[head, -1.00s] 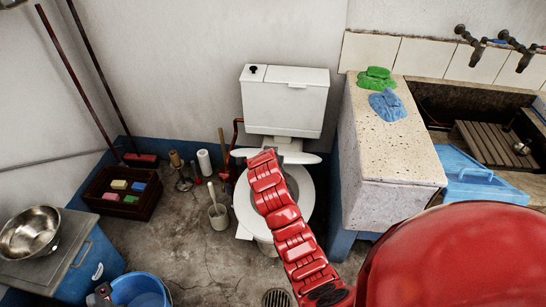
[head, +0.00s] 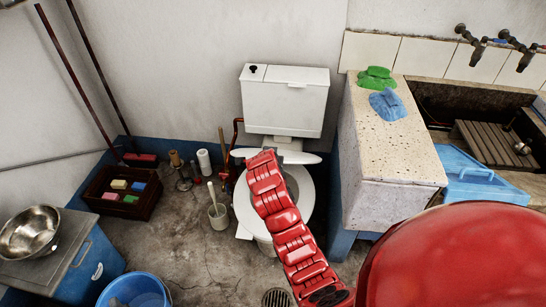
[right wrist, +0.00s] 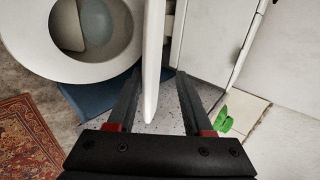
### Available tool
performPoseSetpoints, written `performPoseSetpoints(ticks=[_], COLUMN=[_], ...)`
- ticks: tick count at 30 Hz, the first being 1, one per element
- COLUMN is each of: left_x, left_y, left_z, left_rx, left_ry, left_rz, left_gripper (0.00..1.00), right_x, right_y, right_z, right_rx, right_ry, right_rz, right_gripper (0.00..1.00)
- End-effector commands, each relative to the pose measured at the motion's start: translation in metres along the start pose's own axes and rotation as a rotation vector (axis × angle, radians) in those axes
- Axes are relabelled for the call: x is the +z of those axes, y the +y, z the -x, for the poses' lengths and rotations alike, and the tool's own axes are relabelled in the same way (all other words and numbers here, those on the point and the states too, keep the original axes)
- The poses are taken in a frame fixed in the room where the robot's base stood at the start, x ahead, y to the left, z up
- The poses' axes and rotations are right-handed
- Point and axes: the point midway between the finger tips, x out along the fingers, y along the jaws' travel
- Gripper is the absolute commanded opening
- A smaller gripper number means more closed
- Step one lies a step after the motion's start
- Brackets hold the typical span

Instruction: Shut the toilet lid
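The white toilet (head: 307,198) stands against the back wall, with its cistern (head: 283,105) above. Its lid (head: 308,158) is raised and shows nearly edge-on in front of the cistern. My right arm reaches over the bowl to the lid and hides part of the seat; its gripper cannot be made out in the head view. In the right wrist view my right gripper (right wrist: 158,74) is open, with one finger on each side of the upright lid (right wrist: 153,45). Gaps show between lid and fingers. The open bowl and seat (right wrist: 85,71) are at upper left. My left gripper is out of view.
A speckled stone counter (head: 395,145) stands close right of the toilet, with green (head: 376,78) and blue cloths (head: 388,104) on it. A brush holder (head: 218,216) stands left of the bowl. A blue bucket (head: 135,290) is at lower left; floor between is clear.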

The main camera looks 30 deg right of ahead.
Motion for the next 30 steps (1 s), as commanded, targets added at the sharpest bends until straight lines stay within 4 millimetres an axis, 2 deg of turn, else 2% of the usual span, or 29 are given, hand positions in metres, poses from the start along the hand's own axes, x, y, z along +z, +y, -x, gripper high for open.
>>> performPoseSetpoints(ticks=[30], left_x=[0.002], left_y=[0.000], left_z=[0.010], left_rx=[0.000], left_ry=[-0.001], left_rz=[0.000], left_gripper=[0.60], right_x=[0.001], right_y=[0.000], right_z=[0.080], right_rx=[-0.007], right_ry=[-0.005], right_rz=[-0.001], right_gripper=[0.48])
